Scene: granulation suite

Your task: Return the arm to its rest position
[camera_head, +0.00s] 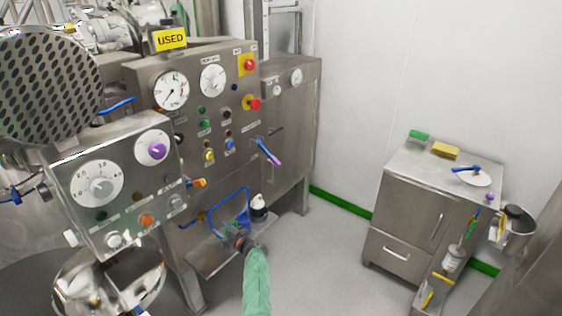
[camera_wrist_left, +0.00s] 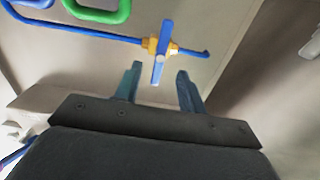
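My left arm in its green sleeve (camera_head: 257,283) reaches up from the bottom middle of the head view. My left gripper (camera_head: 240,240) is low in front of the steel machine, small and dark there. My right gripper is not in view.
The steel machine (camera_head: 290,115) with gauges and buttons stands behind the gripper. A blue tube loop (camera_head: 232,191) and a white-topped bottle (camera_head: 258,203) are close by. A steel cabinet (camera_head: 405,212) stands at the right. The grey floor (camera_head: 325,260) between is clear.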

